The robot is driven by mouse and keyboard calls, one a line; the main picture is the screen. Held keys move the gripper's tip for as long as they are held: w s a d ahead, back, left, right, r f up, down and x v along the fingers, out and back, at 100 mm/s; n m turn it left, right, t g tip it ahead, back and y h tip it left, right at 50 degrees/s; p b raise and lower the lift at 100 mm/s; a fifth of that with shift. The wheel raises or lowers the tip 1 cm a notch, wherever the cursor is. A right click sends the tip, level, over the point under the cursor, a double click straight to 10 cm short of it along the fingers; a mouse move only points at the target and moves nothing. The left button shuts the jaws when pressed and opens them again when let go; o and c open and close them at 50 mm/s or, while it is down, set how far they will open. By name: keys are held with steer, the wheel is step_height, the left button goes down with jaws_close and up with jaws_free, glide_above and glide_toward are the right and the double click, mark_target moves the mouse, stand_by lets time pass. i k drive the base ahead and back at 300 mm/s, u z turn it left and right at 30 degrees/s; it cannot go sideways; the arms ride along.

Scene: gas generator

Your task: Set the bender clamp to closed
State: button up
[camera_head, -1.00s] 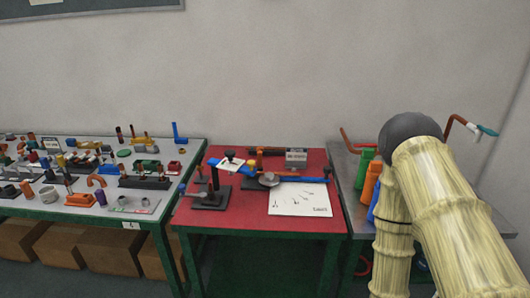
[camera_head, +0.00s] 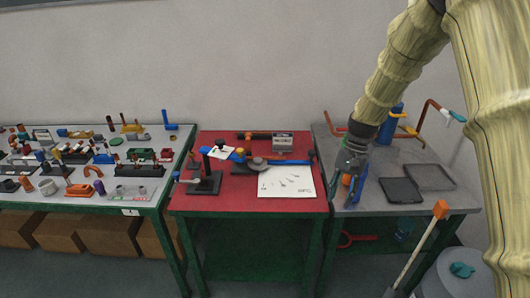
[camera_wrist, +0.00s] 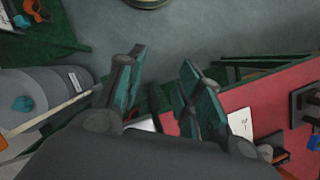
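The bender (camera_head: 257,163) is on the red table (camera_head: 240,200) in the head view. It has a round grey die and a long blue bar running right to a dark knob. A blue lever angles up left under a white card (camera_head: 222,152). The clamp part is too small to tell its state. A black stand (camera_head: 205,180) is at its left. My gripper (camera_head: 350,188) points down over the grey table, right of the bender and apart from it. In the wrist view my gripper (camera_wrist: 163,95) has its fingers spread with nothing between them.
A white sheet (camera_head: 287,182) lies in front of the bender. The grey table (camera_head: 400,158) holds a blue cylinder, bent pipes and dark trays (camera_head: 401,190). A grey drum (camera_head: 455,272) and an orange-tipped stick (camera_head: 440,210) stand in front. The left table (camera_head: 110,208) is crowded with parts.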

mark_target(247, 135)
steer(key=u, duration=0.1)
steer(key=k, duration=0.3)
steer(key=z, duration=0.85)
steer(key=i, duration=1.15)
steer(key=u, duration=0.6)
steer(key=i, duration=0.8)
steer(key=u, duration=1.05)
steer(key=i, duration=0.2)
steer(key=u, duration=0.25)
